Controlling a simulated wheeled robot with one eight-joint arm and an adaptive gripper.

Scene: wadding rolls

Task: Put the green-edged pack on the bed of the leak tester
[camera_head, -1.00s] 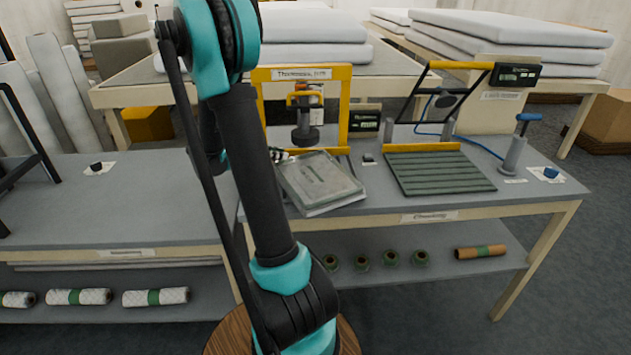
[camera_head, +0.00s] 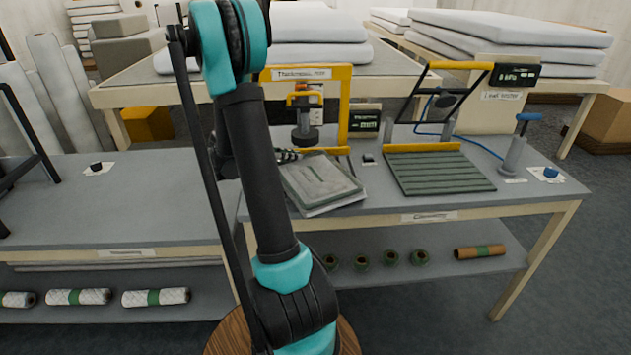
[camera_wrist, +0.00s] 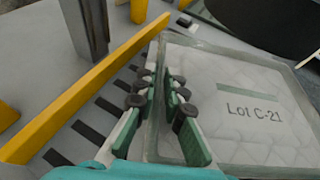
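The flat, clear pack (camera_head: 322,182) with a greyish-green edge lies askew at the left end of the right-hand table, overlapping a pale, flat item beneath it. In the wrist view the pack (camera_wrist: 245,145) shows a green strip and "Lot C-21". My gripper (camera_wrist: 163,80) is at the pack's left edge, its fingers apart, one over the pack and one outside its edge. In the head view my gripper (camera_head: 288,156) is small and partly hidden by my arm. The leak tester (camera_head: 500,80) stands at the right; its slatted green-grey bed (camera_head: 438,175) is empty, with the yellow-barred frame raised.
A yellow thickness gauge frame (camera_head: 347,110) stands behind the pack. A small dark block (camera_head: 368,159) lies between pack and bed. A grey post with a blue handle (camera_head: 514,155) and a blue knob (camera_head: 550,172) are right of the bed.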

